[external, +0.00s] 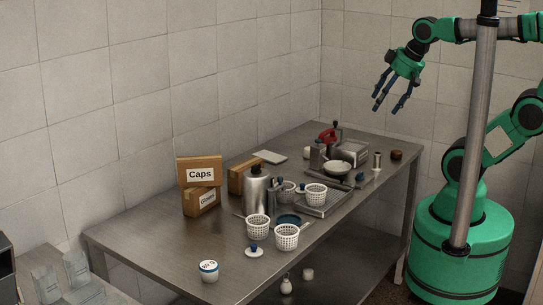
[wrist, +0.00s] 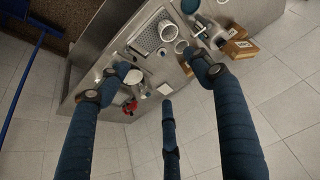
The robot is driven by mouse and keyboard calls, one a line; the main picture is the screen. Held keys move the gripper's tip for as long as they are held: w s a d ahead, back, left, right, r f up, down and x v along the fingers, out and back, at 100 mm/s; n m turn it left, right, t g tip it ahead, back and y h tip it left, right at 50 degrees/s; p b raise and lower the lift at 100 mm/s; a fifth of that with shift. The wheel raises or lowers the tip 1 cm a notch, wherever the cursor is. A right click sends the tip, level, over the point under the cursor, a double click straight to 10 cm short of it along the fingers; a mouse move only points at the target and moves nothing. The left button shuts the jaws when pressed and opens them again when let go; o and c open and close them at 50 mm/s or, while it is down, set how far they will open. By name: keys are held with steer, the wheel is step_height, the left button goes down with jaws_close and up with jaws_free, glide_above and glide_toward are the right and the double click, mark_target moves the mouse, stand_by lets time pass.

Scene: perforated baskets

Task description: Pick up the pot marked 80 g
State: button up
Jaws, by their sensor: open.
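My gripper (external: 388,101) is open and empty, high above the far right end of the steel table (external: 150,238). Its blue fingers are spread in the wrist view (wrist: 153,75), with the table far below them. A small white pot with a blue band and printed label (external: 208,271) stands upright at the near edge of the table, far from my gripper. Its marking is too small to read surely. I cannot make out an 80 g mark on any pot. I cannot pick this pot out in the wrist view.
White perforated baskets (external: 286,238) stand around a metal flask (external: 256,190) and a tray (external: 326,206). A Caps box (external: 199,171) sits on another box at the back left. A bowl (external: 338,168) and red-handled item crowd the far end. The near left tabletop is mostly clear.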

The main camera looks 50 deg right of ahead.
steer(key=w+a+r+n+g, duration=0.1)
steer(key=w+a+r+g, duration=0.1)
steer(key=w+a, duration=0.95)
steer(key=w+a+f+n+g+y, duration=0.15)
steer(key=w+a+f, duration=0.35)
steer(key=w+a, duration=0.8)
steer(key=n+g+h, duration=0.2)
glide_above(208, 265)
step_height(208, 265, down, 24)
steer(key=shift+w+a+f+y+b, duration=0.1)
steer(key=shift+f+y+b, duration=0.05)
steer(key=shift+y+b, duration=0.15)
steer(key=shift+f, duration=0.15)
steer(key=shift+f+b, duration=0.7)
steer(key=shift+f, duration=3.45)
